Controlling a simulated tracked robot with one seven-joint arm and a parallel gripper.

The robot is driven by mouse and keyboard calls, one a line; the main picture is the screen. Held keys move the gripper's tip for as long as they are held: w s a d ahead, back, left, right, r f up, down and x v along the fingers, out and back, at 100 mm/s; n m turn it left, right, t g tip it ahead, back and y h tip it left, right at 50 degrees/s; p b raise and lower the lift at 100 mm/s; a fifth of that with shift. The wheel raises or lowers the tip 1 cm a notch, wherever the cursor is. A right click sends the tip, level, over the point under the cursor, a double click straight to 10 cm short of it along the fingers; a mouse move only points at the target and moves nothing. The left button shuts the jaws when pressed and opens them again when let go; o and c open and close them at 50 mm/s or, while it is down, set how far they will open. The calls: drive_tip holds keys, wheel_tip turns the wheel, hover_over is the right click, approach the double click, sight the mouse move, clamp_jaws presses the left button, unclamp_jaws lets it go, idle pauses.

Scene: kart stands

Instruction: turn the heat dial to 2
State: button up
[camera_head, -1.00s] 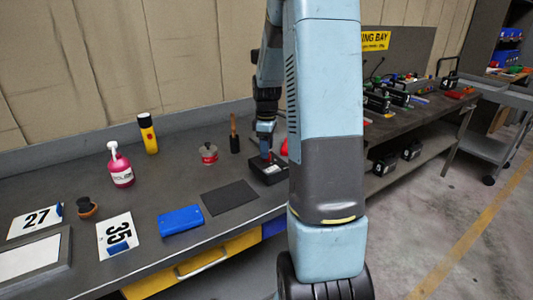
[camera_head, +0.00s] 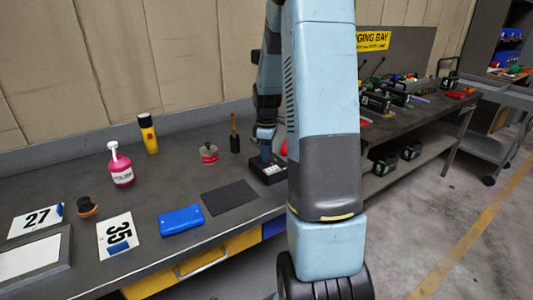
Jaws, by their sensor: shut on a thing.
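A black box (camera_head: 264,178) with a white label lies on the bench, partly behind my arm, and appears to be the unit with the heat dial. My gripper (camera_head: 266,157) points down onto the top of this box. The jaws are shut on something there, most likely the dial. The dial itself and its numbers are hidden or too small to read.
A black mat (camera_head: 229,197) and a blue case (camera_head: 181,220) lie left of the box. A red-banded tin (camera_head: 209,154), a brush (camera_head: 235,138), a pink spray bottle (camera_head: 121,170) and a yellow-black torch (camera_head: 148,134) stand behind. My arm blocks the bench's right end.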

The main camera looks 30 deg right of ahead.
drive_tip(key=c, duration=0.3)
drive_tip(key=shift+m, duration=0.3)
drive_tip(key=m, duration=1.1)
drive_tip(key=shift+m, duration=0.3)
drive_tip(key=m, duration=1.1)
drive_tip(key=shift+m, duration=0.4)
